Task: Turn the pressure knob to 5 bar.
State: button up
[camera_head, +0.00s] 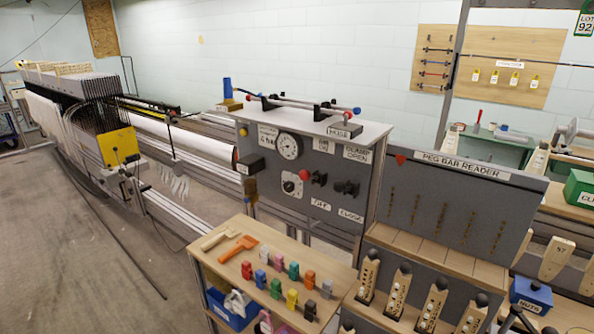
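The grey control panel (330,165) stands in the middle of the view. A round knob on a white scale plate (291,185) sits at its left, below a round white gauge (289,146); this looks like the pressure knob. The scale marks, the knob's pointer and the gauge reading are too small to tell. A red ball (304,175) sits close to the knob's right. Two black controls, one (319,179) nearer and one (347,187) farther right, have labels around them such as OFF and CLOSE. I cannot make out my gripper in this view.
A wooden bench (214,262) with coloured pieces stands below the panel. The peg bar reader (450,205) adjoins it on the right, with wooden pegged pieces in front. The machine with white rolls (180,140) runs to the left. Open floor (60,255) lies at the lower left.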

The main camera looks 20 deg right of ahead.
aim_at(288, 187)
jog(key=i+j, duration=0.7)
jog(key=j, duration=0.15)
